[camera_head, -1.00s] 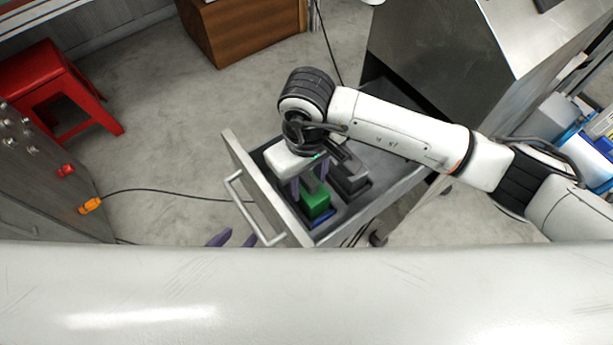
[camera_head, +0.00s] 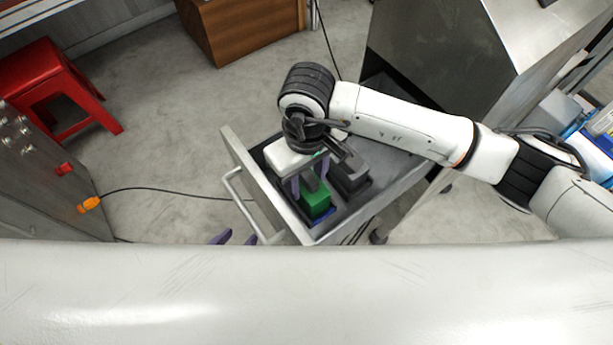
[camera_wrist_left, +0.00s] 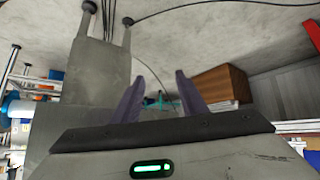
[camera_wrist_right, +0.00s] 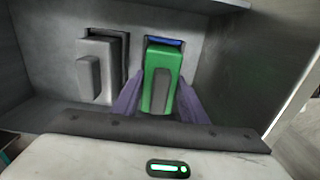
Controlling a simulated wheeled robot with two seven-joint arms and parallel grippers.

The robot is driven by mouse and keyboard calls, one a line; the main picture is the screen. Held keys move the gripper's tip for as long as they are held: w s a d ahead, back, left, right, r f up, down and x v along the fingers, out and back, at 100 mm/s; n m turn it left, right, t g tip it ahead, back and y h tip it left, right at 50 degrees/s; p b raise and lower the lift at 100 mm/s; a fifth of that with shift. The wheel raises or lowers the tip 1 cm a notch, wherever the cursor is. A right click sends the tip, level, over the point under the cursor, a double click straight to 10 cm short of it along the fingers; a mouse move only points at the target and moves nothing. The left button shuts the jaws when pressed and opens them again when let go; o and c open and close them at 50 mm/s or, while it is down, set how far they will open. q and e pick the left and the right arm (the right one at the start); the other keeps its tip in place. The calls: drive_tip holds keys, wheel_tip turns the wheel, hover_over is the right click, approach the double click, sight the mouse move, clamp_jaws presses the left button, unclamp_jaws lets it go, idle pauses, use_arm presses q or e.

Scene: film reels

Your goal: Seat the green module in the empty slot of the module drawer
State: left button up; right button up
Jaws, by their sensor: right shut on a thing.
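The green module (camera_head: 315,201) is in the open module drawer (camera_head: 266,190), at the slot beside a grey module (camera_head: 350,178). In the right wrist view my right gripper (camera_wrist_right: 158,98) is shut on the grey handle of the green module (camera_wrist_right: 157,62), a finger on each side. A blue strip (camera_wrist_right: 166,42) shows at the module's far edge. The module looks upright; I cannot tell how deep it sits, and its underside is hidden. My left gripper (camera_head: 236,239) is open and empty, outside the drawer near its handle; its spread fingers show in the left wrist view (camera_wrist_left: 159,95).
The grey module (camera_wrist_right: 98,68) stands close beside the green one. The drawer's front wall and bar handle (camera_head: 240,205) are near my left fingers. A metal cabinet (camera_head: 440,50) stands behind. A red stool (camera_head: 55,85) and a cable lie off to the left.

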sight(307, 174)
drive_tip(key=shift+b, duration=0.45)
idle(0.4)
drive_tip(key=shift+f+b, duration=0.6)
drive_tip(key=shift+b, duration=0.05)
drive_tip(key=o, duration=1.1)
drive_tip(key=shift+r+p, duration=1.25)
drive_tip(key=shift+r, duration=1.6)
drive_tip(key=shift+r+p, duration=1)
drive_tip(key=shift+r, duration=1.7)
